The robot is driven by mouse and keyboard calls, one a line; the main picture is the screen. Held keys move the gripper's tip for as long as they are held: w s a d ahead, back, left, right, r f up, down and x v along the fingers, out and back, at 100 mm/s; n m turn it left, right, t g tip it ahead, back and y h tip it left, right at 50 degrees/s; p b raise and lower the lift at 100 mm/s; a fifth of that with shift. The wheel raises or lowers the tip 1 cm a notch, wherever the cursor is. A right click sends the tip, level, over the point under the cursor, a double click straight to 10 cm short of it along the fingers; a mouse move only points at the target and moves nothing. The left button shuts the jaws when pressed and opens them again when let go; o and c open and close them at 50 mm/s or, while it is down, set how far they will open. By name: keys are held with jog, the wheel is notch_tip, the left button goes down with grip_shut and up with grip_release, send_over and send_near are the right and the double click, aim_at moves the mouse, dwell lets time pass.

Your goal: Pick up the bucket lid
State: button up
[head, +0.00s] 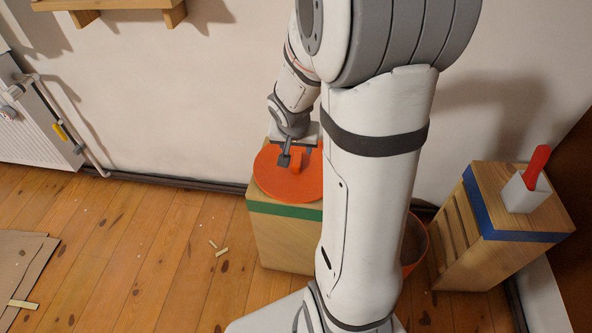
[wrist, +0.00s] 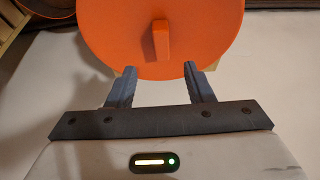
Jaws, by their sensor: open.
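The bucket lid (head: 280,180) is a round orange disc with a raised bar handle (head: 296,161). It lies on top of a wooden box with a green band (head: 285,209). In the wrist view the lid (wrist: 110,35) fills the top middle, with its handle (wrist: 161,41) upright in the picture. My gripper (head: 295,158) is at the lid, close to the handle. In the wrist view my gripper (wrist: 160,75) has its two fingers apart, with the handle ahead of the gap between them. Nothing is held. My arm hides the lid's right edge in the head view.
An orange bucket (head: 414,244) stands on the floor behind my arm. Cardboard (head: 22,262) lies at left. A radiator (head: 35,125) is on the wall.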

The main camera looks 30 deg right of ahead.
aim_at(298, 160)
jog(key=b+x, duration=0.3)
jog(key=x, duration=0.5)
jog(key=shift+w+f+b, duration=0.1)
jog(key=shift+f+b, duration=0.2)
jog(key=shift+b, duration=0.05)
jog(key=shift+r, duration=0.1)
grip_shut()
